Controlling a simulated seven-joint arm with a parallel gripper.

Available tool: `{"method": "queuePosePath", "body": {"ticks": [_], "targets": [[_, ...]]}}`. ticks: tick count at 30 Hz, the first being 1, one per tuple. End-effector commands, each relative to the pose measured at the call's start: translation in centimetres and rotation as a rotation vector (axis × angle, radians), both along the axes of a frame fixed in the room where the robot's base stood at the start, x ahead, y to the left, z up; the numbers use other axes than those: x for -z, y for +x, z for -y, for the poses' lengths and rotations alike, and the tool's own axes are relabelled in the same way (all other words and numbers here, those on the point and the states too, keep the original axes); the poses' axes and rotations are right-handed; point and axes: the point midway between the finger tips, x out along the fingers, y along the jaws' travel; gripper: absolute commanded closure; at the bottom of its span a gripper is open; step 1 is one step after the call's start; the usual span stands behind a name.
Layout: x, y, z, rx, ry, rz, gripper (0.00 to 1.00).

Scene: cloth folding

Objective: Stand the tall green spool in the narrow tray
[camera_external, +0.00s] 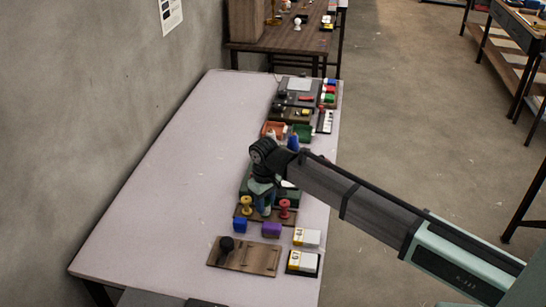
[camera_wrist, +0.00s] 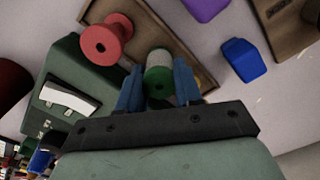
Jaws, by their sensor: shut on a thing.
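My gripper (camera_wrist: 158,88) is shut on the green spool (camera_wrist: 158,80), with one blue finger on either side of it. The spool shows a green end and a pale wound middle in the wrist view. It is over the narrow wooden tray (camera_wrist: 181,42); I cannot tell whether it touches the tray floor. In the external view my gripper (camera_external: 264,207) is low at the tray (camera_external: 262,221), between the yellow spool (camera_external: 246,205) and the red spool (camera_external: 284,207). The green spool is mostly hidden there.
A blue block (camera_external: 239,225) and a purple block (camera_external: 271,229) lie in front of the tray. A wooden board with a black knob (camera_external: 227,244) and white-yellow boxes (camera_external: 306,237) are nearer. A green box (camera_wrist: 85,85) stands beside the tray. The table's left side is clear.

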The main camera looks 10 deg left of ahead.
Motion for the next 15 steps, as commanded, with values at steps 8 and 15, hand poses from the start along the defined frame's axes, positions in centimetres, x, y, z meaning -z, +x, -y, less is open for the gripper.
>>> {"method": "queuePosePath", "body": {"ticks": [8,15], "targets": [[0.28,0.00,0.00,0.000,-0.001,-0.001,0.55],[0.26,0.00,0.01,0.000,-0.001,-0.001,0.40]]}}
